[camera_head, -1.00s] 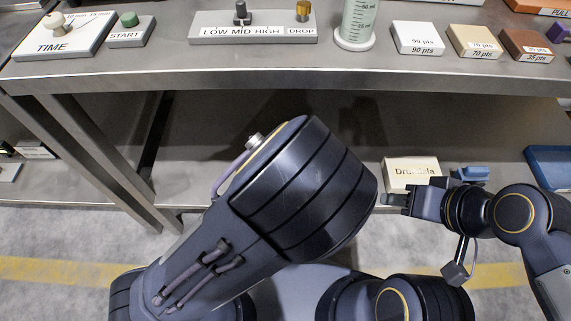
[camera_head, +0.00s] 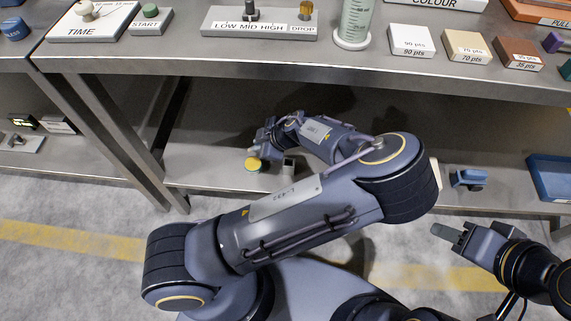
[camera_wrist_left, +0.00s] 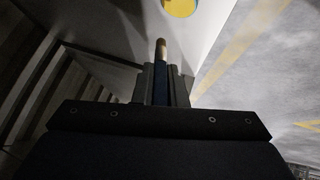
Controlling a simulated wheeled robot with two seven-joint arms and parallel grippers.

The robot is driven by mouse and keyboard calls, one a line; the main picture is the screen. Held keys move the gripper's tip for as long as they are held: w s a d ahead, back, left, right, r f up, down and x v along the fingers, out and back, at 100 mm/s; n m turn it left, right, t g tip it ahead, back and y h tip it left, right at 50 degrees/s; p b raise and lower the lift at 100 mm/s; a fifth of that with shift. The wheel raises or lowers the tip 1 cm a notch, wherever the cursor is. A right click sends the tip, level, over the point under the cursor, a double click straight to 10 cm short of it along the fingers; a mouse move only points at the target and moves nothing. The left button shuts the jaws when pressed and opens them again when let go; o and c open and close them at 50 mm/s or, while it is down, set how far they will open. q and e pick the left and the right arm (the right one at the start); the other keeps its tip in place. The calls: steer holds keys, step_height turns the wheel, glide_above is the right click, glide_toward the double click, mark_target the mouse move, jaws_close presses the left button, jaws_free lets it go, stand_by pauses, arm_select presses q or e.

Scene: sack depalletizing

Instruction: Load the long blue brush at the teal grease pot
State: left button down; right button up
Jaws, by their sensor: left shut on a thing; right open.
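My left gripper (camera_head: 262,146) reaches over the lower shelf. In the left wrist view it (camera_wrist_left: 163,85) is shut on a slim blue brush (camera_wrist_left: 161,88), whose tan tip points away from the jaws. A round thing with a yellow top (camera_head: 253,164) lies just below this gripper; its yellow also shows in the left wrist view (camera_wrist_left: 181,7), beyond the brush tip and apart from it in the picture. My right gripper (camera_head: 452,234) is open and empty in front of the shelf.
A steel bench (camera_head: 330,67) stands above the lower shelf (camera_head: 390,120). The shelf bears a small blue object (camera_head: 468,178) and a blue tray (camera_head: 553,176). My left arm covers part of the shelf. Control panels, a cylinder (camera_head: 355,22) and labelled blocks stand on the bench.

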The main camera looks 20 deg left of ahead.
arm_select(q)
steer(key=shift+w+a+f, duration=0.1)
steer(key=shift+f, duration=0.05)
steer(key=shift+f+b, duration=2.3)
steer(key=shift+f, duration=0.5)
steer(key=shift+f+b, duration=0.55)
steer(key=shift+f, duration=0.2)
steer(key=shift+r+p, duration=2.85)
steer(key=shift+r, duration=0.75)
